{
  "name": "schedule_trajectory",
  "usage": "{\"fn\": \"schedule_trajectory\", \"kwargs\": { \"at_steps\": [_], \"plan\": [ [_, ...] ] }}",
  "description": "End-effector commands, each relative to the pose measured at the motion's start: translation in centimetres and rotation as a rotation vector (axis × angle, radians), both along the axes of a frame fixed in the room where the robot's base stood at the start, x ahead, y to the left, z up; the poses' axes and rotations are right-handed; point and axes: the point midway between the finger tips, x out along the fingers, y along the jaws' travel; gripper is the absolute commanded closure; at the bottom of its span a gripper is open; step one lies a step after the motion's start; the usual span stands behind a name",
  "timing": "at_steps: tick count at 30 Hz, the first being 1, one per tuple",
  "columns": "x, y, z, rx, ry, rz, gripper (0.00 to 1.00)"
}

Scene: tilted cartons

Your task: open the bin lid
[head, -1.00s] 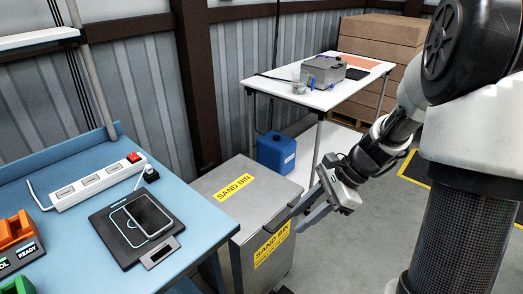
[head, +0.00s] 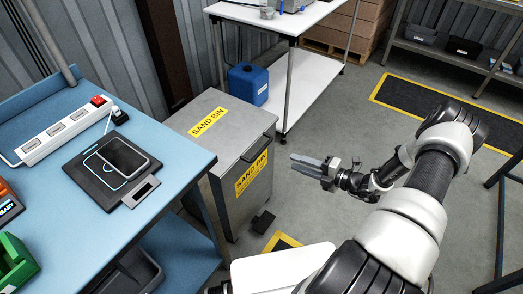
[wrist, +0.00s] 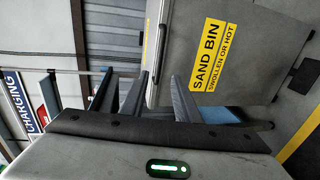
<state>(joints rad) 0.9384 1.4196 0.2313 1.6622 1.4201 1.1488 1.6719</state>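The grey metal sand bin (head: 232,195) stands on the floor at the right end of the blue bench. Its lid (head: 225,130) is down, with a yellow SAND BIN label on top. A dark handle (head: 258,146) runs along the lid's front edge; it also shows in the wrist view (wrist: 161,40). My gripper (head: 302,163) is right of the bin's front, apart from it, with fingers pointing toward the bin. In the wrist view my gripper (wrist: 155,92) is open, with an empty gap between its fingers. The bin's front label (wrist: 208,58) lies beyond them.
A black pedal (head: 262,221) sits at the bin's foot. The blue bench (head: 180,180) borders the bin's left side. A blue canister (head: 248,84) and a white table (head: 285,18) stand behind it. Open floor lies right of the bin.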

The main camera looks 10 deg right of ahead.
Motion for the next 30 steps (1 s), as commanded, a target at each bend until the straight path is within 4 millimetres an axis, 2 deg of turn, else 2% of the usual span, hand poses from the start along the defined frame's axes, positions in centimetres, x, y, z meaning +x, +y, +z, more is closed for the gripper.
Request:
{"fn": "schedule_trajectory", "kwargs": {
  "at_steps": [18, 24, 30],
  "plan": [
    [8.7, 9.0, -2.6, -0.004, -0.004, 0.008, 0.71],
    [10.7, 10.9, -3.2, -0.005, -0.002, 0.006, 0.71],
    [11.4, 11.6, -3.3, -0.005, -0.003, 0.006, 0.71]
  ]
}}
